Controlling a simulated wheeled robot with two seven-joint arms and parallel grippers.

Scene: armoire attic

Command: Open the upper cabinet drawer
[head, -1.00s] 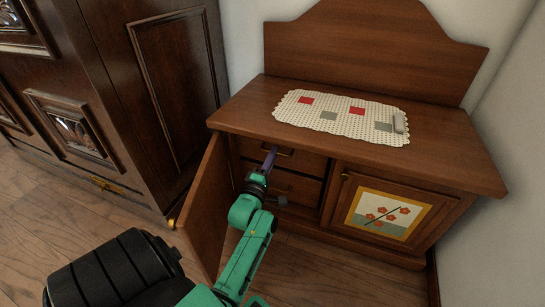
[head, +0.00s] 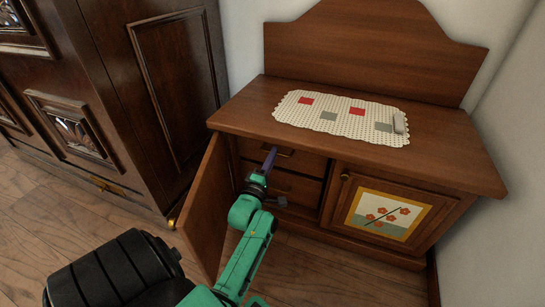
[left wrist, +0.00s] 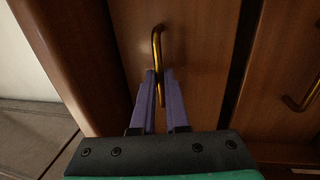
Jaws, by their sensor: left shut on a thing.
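The wooden cabinet (head: 440,160) stands against the wall. Its upper drawer (head: 311,165) lies behind the open left door and looks flush or nearly so. The lower drawer (head: 303,189) sits beneath it. My left gripper (head: 270,156) reaches in past the door to the upper drawer's brass handle (head: 287,154). In the left wrist view, the purple fingers of my left gripper (left wrist: 160,80) are closed around the upper drawer's handle (left wrist: 157,44), with the drawer front (left wrist: 200,45) just behind. My right gripper is not in view.
The open left door (head: 208,195) stands close on the left of my arm. The right door (head: 343,220) with a flower panel is shut. A dark armoire (head: 170,100) stands at left. A cloth (head: 340,118) lies on the cabinet top. Floor in front is partly free.

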